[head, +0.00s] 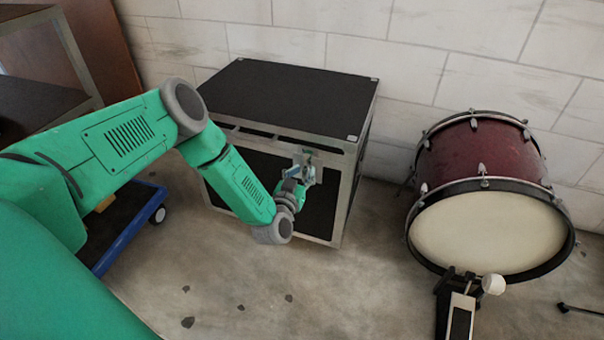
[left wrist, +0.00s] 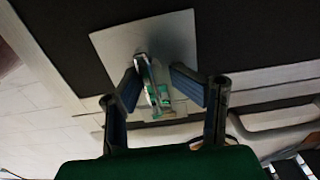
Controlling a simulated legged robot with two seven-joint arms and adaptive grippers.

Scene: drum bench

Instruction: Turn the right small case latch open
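The case (head: 290,95) is black with silver metal edges and stands against the wall in the head view. Its right latch (left wrist: 154,84) is a shiny metal piece on a square silver plate (left wrist: 120,45) in the left wrist view. My left gripper (head: 303,168) is at the right part of the case front in the head view and hides most of the latch there. In the left wrist view my left gripper (left wrist: 158,82) is open, with one finger on either side of the latch. The left finger looks close to it; I cannot tell if it touches. My right gripper is not in view.
A dark red bass drum (head: 487,200) with a pedal (head: 458,305) stands to the right of the case. A blue wheeled dolly (head: 130,235) is at the left, partly behind my arm. Bare concrete floor (head: 330,285) lies in front of the case.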

